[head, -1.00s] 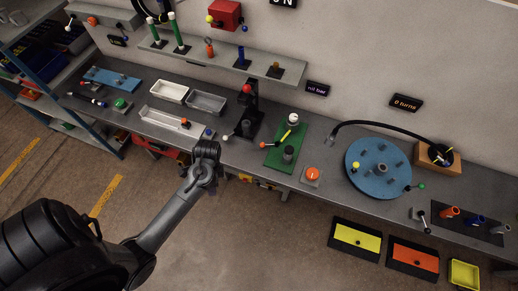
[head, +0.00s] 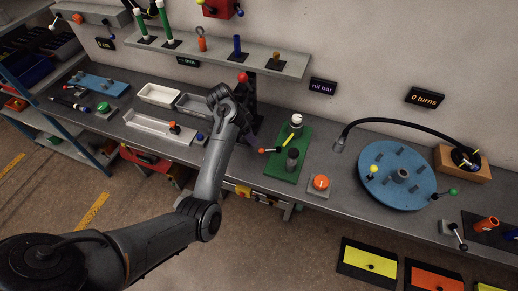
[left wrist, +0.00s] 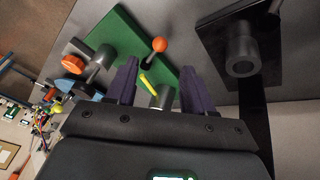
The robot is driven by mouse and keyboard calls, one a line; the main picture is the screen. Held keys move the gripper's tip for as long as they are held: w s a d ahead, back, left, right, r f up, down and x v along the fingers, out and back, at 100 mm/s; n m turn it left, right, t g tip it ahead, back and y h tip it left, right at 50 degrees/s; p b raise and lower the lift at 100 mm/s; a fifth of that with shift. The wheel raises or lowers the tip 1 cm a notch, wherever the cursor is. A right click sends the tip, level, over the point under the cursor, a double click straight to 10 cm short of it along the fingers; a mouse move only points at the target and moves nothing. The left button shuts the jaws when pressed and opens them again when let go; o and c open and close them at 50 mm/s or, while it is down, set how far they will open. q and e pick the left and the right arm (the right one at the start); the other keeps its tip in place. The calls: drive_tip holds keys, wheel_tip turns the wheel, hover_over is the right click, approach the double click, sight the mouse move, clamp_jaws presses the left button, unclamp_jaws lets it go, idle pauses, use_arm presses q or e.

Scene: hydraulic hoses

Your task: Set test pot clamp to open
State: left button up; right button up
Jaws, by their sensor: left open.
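The green plate (head: 283,160) stands on the bench in the middle of the head view. It carries a white-topped post (head: 296,120), a dark grey cylinder (head: 292,158), a lever with an orange ball (head: 263,151) and a yellow handle (head: 290,139). I cannot tell which part is the clamp. In the left wrist view, the orange ball (left wrist: 159,45) and yellow handle (left wrist: 148,80) appear between the purple fingers of my left gripper (left wrist: 158,68). That gripper is open and empty, apart from the lever as far as I can see. My arm largely hides it in the head view.
A black press with a red knob (head: 243,77) stands left of the plate, close to my arm. An orange button (head: 320,182) and blue turntable (head: 396,180) are to its right. White trays (head: 160,95) lie left. A shelf (head: 290,62) runs behind.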

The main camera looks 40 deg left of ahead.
sight(260, 149)
use_arm(q)
drive_tip(key=b+x, duration=0.1)
drive_tip(key=x, duration=0.7)
drive_tip(key=shift+d+f, duration=0.1)
drive_tip(key=shift+f, duration=0.05)
drive_tip(key=shift+c, duration=0.4)
clamp_jaws()
